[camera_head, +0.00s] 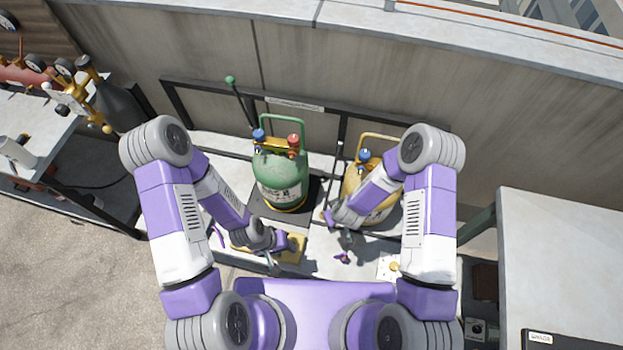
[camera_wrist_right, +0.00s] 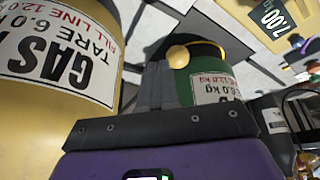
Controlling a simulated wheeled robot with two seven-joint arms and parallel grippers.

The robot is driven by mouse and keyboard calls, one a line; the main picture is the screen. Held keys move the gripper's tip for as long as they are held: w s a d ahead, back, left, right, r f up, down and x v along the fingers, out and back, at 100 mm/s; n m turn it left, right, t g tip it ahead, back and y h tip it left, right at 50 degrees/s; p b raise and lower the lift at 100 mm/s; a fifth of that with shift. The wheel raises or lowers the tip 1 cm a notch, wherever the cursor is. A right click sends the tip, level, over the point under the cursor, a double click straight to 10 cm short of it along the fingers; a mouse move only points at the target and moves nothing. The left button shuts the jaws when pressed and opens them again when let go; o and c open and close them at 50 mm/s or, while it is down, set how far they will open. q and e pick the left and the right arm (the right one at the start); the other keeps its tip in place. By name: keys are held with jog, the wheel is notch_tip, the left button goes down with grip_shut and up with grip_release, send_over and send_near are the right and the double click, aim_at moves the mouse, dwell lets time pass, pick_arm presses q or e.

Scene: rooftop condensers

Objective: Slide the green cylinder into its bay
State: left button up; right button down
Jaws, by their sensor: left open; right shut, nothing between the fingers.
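The green cylinder (camera_head: 281,178) stands upright on a dark square plate (camera_head: 311,192), in front of the left part of a black rail frame (camera_head: 187,119). It has a green handle and blue and red valve knobs. My left gripper (camera_head: 288,243) is open, low in front of the green cylinder and apart from it. My right gripper (camera_head: 329,217) is shut and empty, between the green cylinder and a yellow cylinder (camera_head: 384,206). In the right wrist view, the shut fingers (camera_wrist_right: 160,75) partly cover the green cylinder (camera_wrist_right: 217,83), with the yellow cylinder (camera_wrist_right: 55,70) at left.
A lever with a green knob (camera_head: 231,80) leans left of the green cylinder. A dark rod (camera_head: 338,150) stands between the cylinders. A table with gauges (camera_head: 40,115) is at left, and a grey cabinet top (camera_head: 565,250) at right. A wall closes the back.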

jog(key=w+a+n+t+h, duration=0.3)
jog(key=w+a+n, duration=0.4)
jog(key=w+n, duration=0.25)
jog(key=a+b+x, duration=0.1)
jog(key=b+x, duration=0.9)
jog(key=x, duration=0.2)
jog(key=shift+a+b, duration=0.35)
jog(key=shift+a, duration=0.15)
jog(key=shift+f, duration=0.1)
jog(key=shift+s+a, duration=0.15)
jog(key=shift+a, duration=0.85)
jog(key=shift+s+a, duration=0.15)
jog(key=shift+a, duration=1)
